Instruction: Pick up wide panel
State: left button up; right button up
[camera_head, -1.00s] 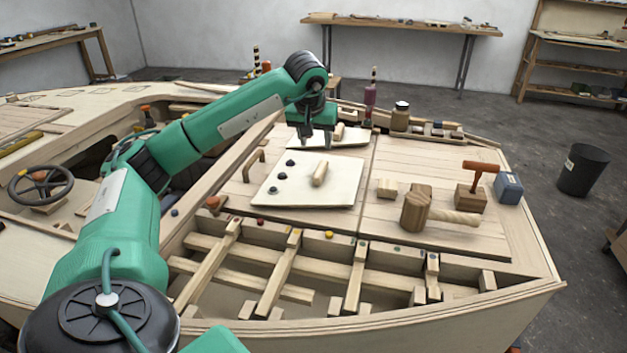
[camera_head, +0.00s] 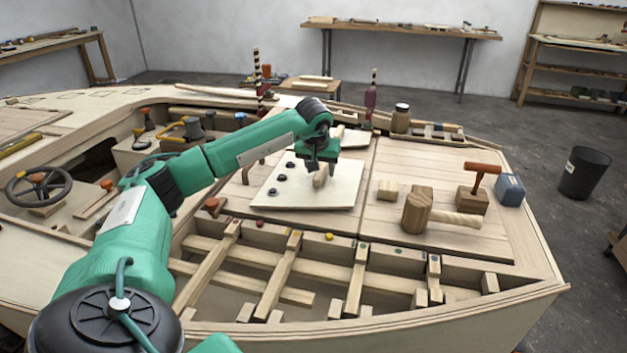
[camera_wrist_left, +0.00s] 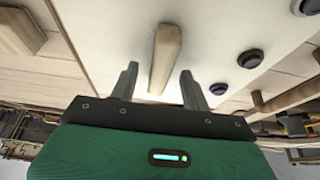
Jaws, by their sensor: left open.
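The wide panel (camera_head: 335,192) is a pale flat board lying on the hull's deck, with dark round knobs on its left side and a wooden grip bar near its middle. My left gripper (camera_head: 320,172) is open, pointing down over the grip bar. In the left wrist view the bar (camera_wrist_left: 165,60) stands between the two spread fingers (camera_wrist_left: 158,88), with a gap on each side. The panel's surface (camera_wrist_left: 215,40) also shows there, with several dark knobs at right. My right gripper does not show.
A smaller pale panel (camera_head: 350,138) lies behind. To the right are a small wooden block (camera_head: 387,190), a wooden mallet (camera_head: 416,209), an orange-handled tool on a block (camera_head: 471,199) and a blue box (camera_head: 510,188). Open framing (camera_head: 270,275) lies in front of the deck.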

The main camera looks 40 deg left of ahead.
pick_arm(q)
grip_shut()
jog(key=shift+r, duration=0.1)
jog(key=shift+r, duration=0.1)
